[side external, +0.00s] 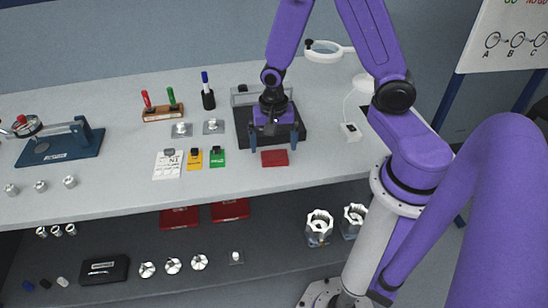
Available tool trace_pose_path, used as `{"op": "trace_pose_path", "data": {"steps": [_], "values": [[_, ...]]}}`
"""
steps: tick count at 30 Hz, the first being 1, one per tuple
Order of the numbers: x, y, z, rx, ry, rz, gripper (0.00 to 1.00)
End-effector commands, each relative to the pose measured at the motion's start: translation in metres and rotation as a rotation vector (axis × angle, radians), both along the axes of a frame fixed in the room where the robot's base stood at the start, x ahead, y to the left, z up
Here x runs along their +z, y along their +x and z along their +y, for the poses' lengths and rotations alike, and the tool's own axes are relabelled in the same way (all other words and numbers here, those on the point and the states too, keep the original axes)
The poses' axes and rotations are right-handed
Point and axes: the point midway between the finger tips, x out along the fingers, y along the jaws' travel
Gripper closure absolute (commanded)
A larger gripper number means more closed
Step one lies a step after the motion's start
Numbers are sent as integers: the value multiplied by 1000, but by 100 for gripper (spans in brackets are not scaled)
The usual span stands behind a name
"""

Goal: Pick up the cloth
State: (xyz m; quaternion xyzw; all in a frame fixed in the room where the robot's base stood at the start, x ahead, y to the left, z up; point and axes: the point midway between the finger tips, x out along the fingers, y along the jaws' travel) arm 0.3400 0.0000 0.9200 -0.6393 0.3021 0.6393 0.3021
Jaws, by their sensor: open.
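A small flat red piece (274,158), which looks like a folded cloth, lies on the bench top near its front edge. My gripper (274,147) points down just behind the red piece in the side view, with one finger near each end of it. The fingers are apart, and nothing shows held between them. I cannot tell how high the fingertips are above the bench or whether they touch anything.
A black open case (243,127) lies behind and under my gripper. Green (217,157) and yellow (195,159) tags lie to the left. A magnifier lamp (325,51) stands behind right. The lower shelf (120,235) holds metal parts and red items.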

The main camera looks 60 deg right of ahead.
Motion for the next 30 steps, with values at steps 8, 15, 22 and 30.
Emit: {"op": "trace_pose_path", "data": {"steps": [8,15,22,30], "values": [[-29,-2,0,0,0,2,0],[-35,-1,0,0,1,0,0],[-34,-2,0,0,1,0,29],[-34,-1,0,0,1,0,56]]}}
